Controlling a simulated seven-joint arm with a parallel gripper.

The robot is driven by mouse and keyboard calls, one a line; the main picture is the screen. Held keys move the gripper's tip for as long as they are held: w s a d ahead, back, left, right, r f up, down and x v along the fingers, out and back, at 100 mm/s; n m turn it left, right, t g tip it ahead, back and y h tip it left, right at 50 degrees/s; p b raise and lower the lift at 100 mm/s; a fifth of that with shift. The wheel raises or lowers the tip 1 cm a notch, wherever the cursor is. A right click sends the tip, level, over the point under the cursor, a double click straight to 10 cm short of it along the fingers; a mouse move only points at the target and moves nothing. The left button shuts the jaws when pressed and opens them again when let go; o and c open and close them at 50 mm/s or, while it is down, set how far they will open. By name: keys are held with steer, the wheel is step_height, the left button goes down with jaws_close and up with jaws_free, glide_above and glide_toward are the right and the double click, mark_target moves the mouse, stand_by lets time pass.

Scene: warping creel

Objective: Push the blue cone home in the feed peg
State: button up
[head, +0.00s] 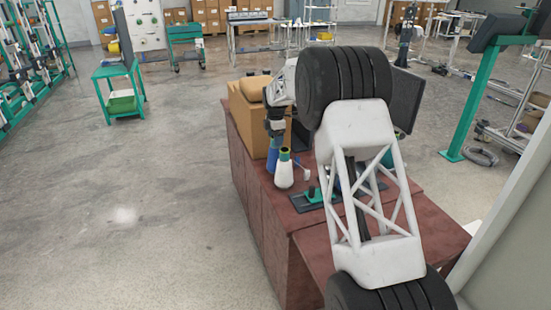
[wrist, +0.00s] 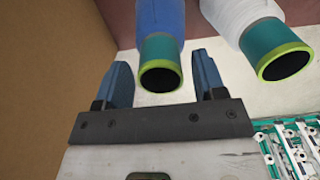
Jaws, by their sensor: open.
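The blue cone (head: 272,160) stands at the left edge of the reddish-brown bench, beside a white cone. In the wrist view the blue cone (wrist: 161,16) shows its green tube end (wrist: 160,64) with a lime rim facing the camera. My gripper (wrist: 162,68) is open, with one blue finger on each side of that tube end and visible gaps on both sides. In the head view my gripper (head: 273,128) is just above the blue cone, pointing down. I cannot pick out the feed peg for certain; the cone's lower end is hidden.
The white cone (head: 284,174) is close beside the blue one; it also shows in the wrist view (wrist: 229,14). A cardboard box (head: 245,112) stands just behind and left. A green fitting on a dark plate (head: 313,193) lies to the right. My arm hides much of the bench (head: 262,205).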

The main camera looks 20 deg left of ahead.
steer(key=c, duration=0.9)
steer(key=shift+o, duration=0.2)
steer(key=shift+r, duration=1.6)
steer(key=shift+r, duration=1.85)
steer(key=shift+d, duration=0.1)
steer(key=w+d+r+m, duration=0.2)
steer(key=w+d+r, duration=0.1)
steer(key=d, duration=1.1)
steer(key=w+d+r+m, duration=0.2)
steer(key=d+r, duration=0.4)
steer(key=d, duration=0.7)
steer(key=w+d+r+m, duration=0.2)
steer(key=w+d+r, duration=0.2)
steer(key=d, duration=1)
steer(key=shift+d+r, duration=0.3)
steer(key=shift+r, duration=0.4)
steer(key=shift+w, duration=0.1)
